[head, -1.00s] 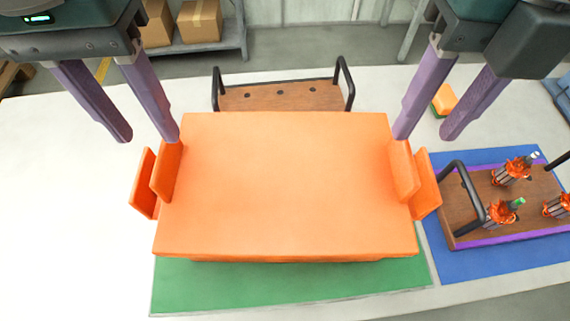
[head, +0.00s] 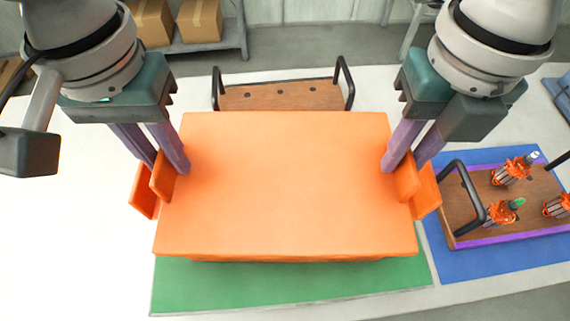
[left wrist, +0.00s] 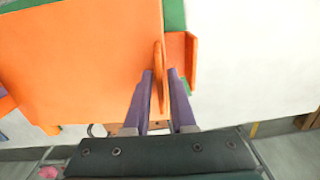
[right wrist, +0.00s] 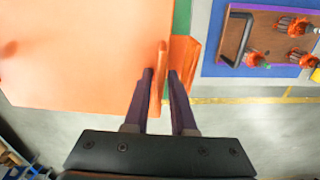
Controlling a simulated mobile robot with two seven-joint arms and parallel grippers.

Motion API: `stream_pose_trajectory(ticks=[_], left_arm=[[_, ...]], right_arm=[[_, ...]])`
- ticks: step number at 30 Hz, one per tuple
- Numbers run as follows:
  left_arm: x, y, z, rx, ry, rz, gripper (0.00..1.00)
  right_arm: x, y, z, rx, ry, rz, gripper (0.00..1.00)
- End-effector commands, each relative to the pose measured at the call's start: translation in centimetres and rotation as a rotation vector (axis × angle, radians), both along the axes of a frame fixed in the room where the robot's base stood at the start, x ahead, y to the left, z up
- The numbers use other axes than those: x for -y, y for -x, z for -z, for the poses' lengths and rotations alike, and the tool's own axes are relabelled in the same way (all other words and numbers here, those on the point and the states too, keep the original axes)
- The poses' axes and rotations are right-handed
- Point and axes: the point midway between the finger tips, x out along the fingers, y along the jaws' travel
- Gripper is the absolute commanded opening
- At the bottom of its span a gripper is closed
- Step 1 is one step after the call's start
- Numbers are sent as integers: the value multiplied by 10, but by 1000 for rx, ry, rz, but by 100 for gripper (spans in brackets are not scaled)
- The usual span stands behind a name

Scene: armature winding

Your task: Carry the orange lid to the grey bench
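The orange lid (head: 285,185) is a wide flat slab in the middle of the head view, with upright orange plates at its left and right sides. My left gripper (head: 166,169) is down at its left side. In the left wrist view, its two fingers (left wrist: 160,73) straddle an orange plate, with small gaps seeming to show. My right gripper (head: 402,170) is down at the right side. In the right wrist view, its fingers (right wrist: 160,73) straddle the other plate in the same way. What lies under the lid is mostly hidden. I cannot identify the grey bench for certain.
A green mat (head: 290,283) lies beneath. A brown tray with black handles (head: 285,97) is behind the lid. Another tray (head: 465,232) with several armatures stands right on a blue mat (head: 480,262). A grey shelf (head: 215,45) with cardboard boxes is at the back left.

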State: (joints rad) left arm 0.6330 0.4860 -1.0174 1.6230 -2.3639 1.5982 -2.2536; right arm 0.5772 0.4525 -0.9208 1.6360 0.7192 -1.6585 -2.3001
Motion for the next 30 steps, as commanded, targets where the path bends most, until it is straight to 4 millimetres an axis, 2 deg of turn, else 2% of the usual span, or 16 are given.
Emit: stream_pose_trajectory(ticks=[1, 6, 30], left_arm=[[0, 0, 0, 0, 0, 0, 17], [0, 0, 0, 0, 0, 0, 0], [0, 0, 0, 0, 0, 0, 0]], right_arm=[[0, 0, 0, 0, 0, 0, 17], [0, 0, 0, 0, 0, 0, 0], [0, 0, 0, 0, 0, 0, 0]])
